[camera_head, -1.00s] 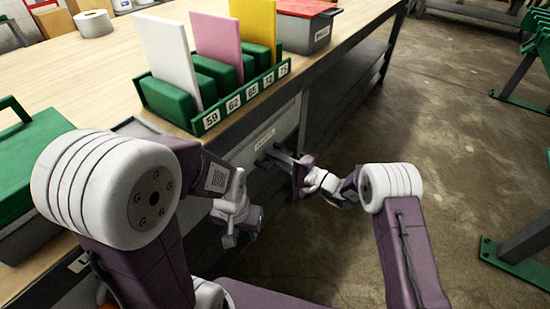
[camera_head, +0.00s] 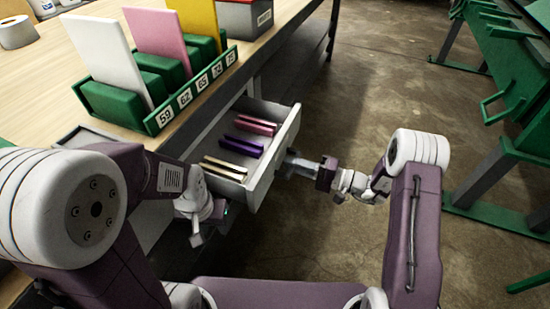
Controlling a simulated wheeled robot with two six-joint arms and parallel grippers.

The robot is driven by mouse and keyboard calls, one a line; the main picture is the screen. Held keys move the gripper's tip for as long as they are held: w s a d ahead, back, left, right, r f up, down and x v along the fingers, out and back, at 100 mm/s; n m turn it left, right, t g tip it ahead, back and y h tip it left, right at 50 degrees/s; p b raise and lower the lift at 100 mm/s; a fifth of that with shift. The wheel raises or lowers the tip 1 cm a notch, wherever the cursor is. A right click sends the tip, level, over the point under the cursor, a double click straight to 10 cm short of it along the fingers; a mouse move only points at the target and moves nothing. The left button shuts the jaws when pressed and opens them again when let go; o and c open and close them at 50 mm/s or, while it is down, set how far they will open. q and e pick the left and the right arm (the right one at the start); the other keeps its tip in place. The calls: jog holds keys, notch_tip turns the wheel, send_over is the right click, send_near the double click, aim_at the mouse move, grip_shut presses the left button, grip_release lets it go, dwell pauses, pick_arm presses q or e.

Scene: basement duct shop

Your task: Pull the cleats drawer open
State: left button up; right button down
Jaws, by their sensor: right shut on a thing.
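The cleats drawer (camera_head: 273,160) is pulled out from under the workbench, and its white-grey front faces right. Inside it lie several thin strips: pink ones (camera_head: 254,125), purple ones (camera_head: 243,147) and cream ones (camera_head: 225,169). My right gripper (camera_head: 298,163) is at the outer face of the drawer front, shut on its handle; the handle itself is mostly hidden by the fingers. My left gripper (camera_head: 196,238) hangs beside the bench, on the near side of the drawer and apart from it. Whether its jaws are open cannot be made out.
On the bench (camera_head: 57,78) stands a green numbered rack (camera_head: 160,119) with white, pink and yellow panels. A grey box (camera_head: 246,19) stands behind it. Green metal stands (camera_head: 512,62) are at the right. Concrete floor is clear between them and the bench.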

jog(key=shift+v, duration=1.6)
jog(key=c, duration=1.4)
grip_release()
jog(key=shift+c, duration=0.2)
jog(key=shift+d, duration=0.1)
jog(key=p+v, duration=0.2)
jog(key=v, duration=0.6)
jog(key=shift+d+p, duration=0.3)
jog(key=shift+d, duration=0.1)
jog(key=shift+s, duration=0.15)
